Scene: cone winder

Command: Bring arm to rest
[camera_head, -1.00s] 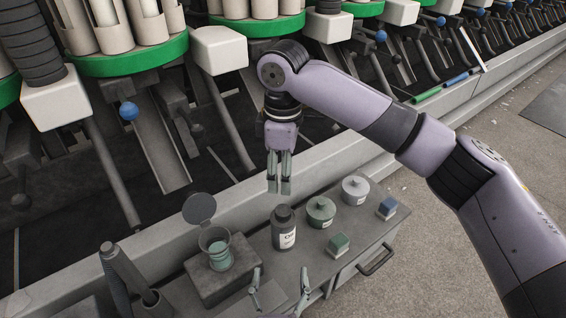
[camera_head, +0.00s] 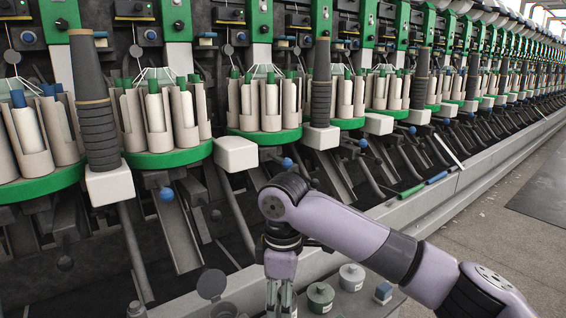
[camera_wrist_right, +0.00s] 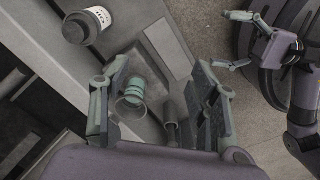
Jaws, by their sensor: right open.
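My right gripper (camera_head: 281,300) hangs pointing down at the bottom edge of the head view, left of the grey-green lidded jar. Its tips are cut off there. In the right wrist view my right gripper (camera_wrist_right: 158,100) has its two fingers wide apart with nothing held. Below and between them are a teal-banded cup (camera_wrist_right: 132,94) and a dark upright post (camera_wrist_right: 170,125). My left gripper (camera_wrist_right: 236,40) shows at the upper right of that view, fingers spread and empty.
A long cone winder with green discs (camera_head: 172,158) and white boxes (camera_head: 236,153) fills the head view behind my arm. A grey-green lidded jar (camera_head: 320,296), a pale lidded jar (camera_head: 351,277) and a blue-topped block (camera_head: 383,291) stand right of the gripper. The floor (camera_head: 485,235) at right is open.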

